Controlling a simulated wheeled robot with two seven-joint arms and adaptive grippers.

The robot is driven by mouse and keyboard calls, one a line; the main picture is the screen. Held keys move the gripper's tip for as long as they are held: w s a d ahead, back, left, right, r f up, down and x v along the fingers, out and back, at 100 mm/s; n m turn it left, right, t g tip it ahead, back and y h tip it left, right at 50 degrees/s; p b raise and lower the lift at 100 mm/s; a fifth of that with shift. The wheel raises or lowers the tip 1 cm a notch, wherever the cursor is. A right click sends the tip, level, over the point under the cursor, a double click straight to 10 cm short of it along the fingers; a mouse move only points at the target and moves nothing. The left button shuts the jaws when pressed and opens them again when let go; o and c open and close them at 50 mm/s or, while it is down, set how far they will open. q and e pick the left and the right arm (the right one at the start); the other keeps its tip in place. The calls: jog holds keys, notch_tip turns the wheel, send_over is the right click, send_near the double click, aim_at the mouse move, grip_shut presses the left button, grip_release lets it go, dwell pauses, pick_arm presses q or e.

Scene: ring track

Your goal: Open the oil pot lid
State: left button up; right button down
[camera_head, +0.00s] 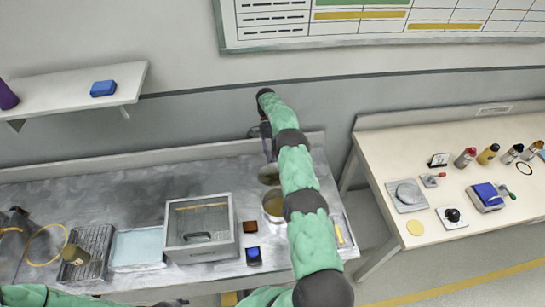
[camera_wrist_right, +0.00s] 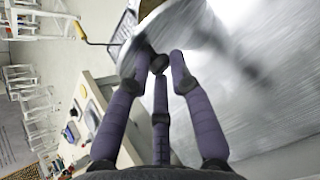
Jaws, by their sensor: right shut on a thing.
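The oil pot (camera_head: 273,213) stands on the metal counter, partly behind my right arm, with its top open and a brownish inside showing. The round grey lid (camera_head: 269,174) is off the pot, behind and above its rim, and looks tilted. My right gripper (camera_head: 267,150) points down at the lid, shut on its knob. In the right wrist view the fingers of my right gripper (camera_wrist_right: 160,62) close around the dark knob, with the shiny lid (camera_wrist_right: 165,20) beyond. My left gripper does not show; only green parts of my left arm appear at the lower left.
A tray (camera_head: 345,240) lies to the right. A gap separates the counter from a pale table (camera_head: 390,145) with several items.

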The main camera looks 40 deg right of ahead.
jog(key=shift+s+a+f, duration=0.1)
jog(key=shift+s+f, duration=0.1)
jog(key=shift+f, duration=0.45)
jog(key=shift+s+a+f, duration=0.1)
jog(key=shift+s+f, duration=0.1)
jog(key=shift+f, duration=0.4)
jog(key=c, duration=1.1)
grip_release()
jog(key=shift+d, duration=0.15)
jog(key=shift+w+r, duration=0.15)
jog(key=shift+w, duration=0.05)
